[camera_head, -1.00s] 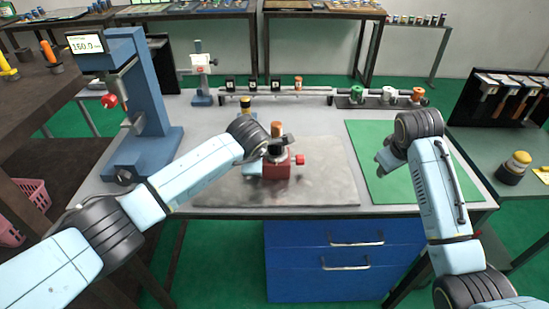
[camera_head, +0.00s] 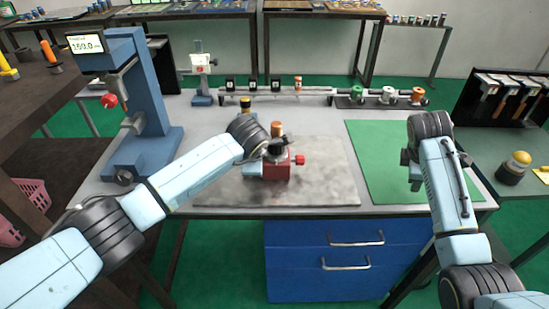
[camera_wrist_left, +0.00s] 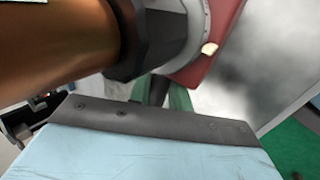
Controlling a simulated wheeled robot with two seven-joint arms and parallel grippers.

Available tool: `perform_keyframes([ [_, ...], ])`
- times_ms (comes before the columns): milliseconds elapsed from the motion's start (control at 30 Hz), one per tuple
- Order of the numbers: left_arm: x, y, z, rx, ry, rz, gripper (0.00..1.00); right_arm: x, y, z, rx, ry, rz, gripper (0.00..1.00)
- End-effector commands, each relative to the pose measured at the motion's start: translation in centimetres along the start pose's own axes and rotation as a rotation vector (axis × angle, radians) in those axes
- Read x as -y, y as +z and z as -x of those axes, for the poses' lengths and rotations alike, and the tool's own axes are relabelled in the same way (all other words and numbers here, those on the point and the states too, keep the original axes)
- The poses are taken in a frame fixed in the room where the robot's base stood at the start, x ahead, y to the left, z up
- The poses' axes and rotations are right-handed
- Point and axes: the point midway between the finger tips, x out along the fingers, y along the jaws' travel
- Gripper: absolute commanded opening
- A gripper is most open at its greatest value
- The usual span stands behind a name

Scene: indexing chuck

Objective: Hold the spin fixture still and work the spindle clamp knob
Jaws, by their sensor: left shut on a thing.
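The spin fixture (camera_head: 276,172) is a red block with a dark collar and an upright copper-orange cylinder (camera_head: 277,129) on top. It stands on the grey plate in the head view. A small red knob (camera_head: 299,160) sticks out of its right side. My left gripper (camera_head: 266,152) reaches in from the left and is shut on the fixture; its fingertips are mostly hidden. In the left wrist view, the copper cylinder (camera_wrist_left: 55,45), dark collar (camera_wrist_left: 150,35) and red body (camera_wrist_left: 212,60) are close up. My right gripper (camera_head: 413,178) hangs empty-looking over the green mat, apart from the fixture; its jaw opening is unclear.
A blue press with a display (camera_head: 150,110) stands at the left. A rail (camera_head: 280,92) with small blocks and several capped parts lies along the back of the table. The green mat (camera_head: 385,150) is bare. A yellow-topped part (camera_head: 514,168) stands on the right side table.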

Motion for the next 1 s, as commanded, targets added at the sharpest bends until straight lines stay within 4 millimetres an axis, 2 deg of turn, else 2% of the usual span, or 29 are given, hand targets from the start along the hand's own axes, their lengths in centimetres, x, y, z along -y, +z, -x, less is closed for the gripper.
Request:
perform_keyframes([
  [233, 0.1, 0.0, -0.1, 0.0, -0.001, 0.0, 0.0, 0.0, 0.1, 0.0, 0.002, -0.001, 0.005, 0.52],
  [267, 0.1, 0.0, -0.1, 0.0, -0.001, 0.0, 0.21, 0.0, 0.1, 0.0, 0.002, -0.001, 0.005, 0.52],
  [400, 0.1, 0.0, 0.0, 0.0, -0.001, 0.0, 0.39, 0.0, 0.1, 0.0, 0.001, -0.001, 0.005, 0.52],
  [467, 0.1, 0.0, -0.1, -0.001, -0.002, 0.0, 0.45, 0.0, 0.1, 0.0, 0.001, -0.001, 0.005, 0.52],
  [833, 0.3, 0.0, -0.1, -0.001, -0.008, -0.001, 0.45, 0.0, 0.0, -0.1, 0.001, -0.001, 0.004, 0.52],
  [1000, 0.2, -0.1, 1.2, -0.001, -0.004, -0.001, 0.45, 0.0, 0.0, -0.1, 0.001, -0.001, 0.004, 0.52],
])
